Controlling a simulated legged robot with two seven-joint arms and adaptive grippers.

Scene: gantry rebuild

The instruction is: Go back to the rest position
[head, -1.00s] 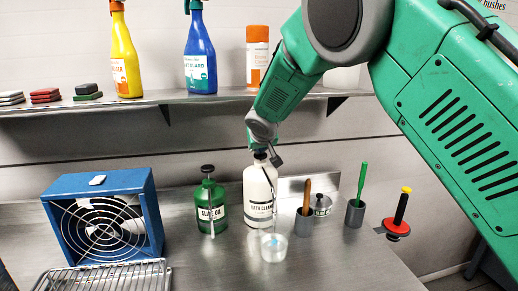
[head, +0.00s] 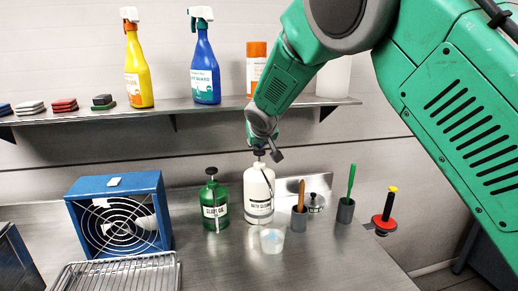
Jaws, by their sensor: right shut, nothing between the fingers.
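My green right arm comes in from the upper right. Its right gripper (head: 268,150) is shut and empty, just above the pump top of the white bottle (head: 258,197); I cannot tell whether it touches the pump. The white bottle stands upright on the steel counter beside a green pump bottle (head: 214,204). A clear cup (head: 272,241) stands in front of the white bottle. My left gripper is not in view.
A blue fan box (head: 118,184) and a wire rack (head: 118,276) are at the left. Grey cups (head: 299,220) with handled tools stand to the right. The wall shelf (head: 150,112) carries spray bottles (head: 205,62) and sponges, behind my forearm. The counter's front right is clear.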

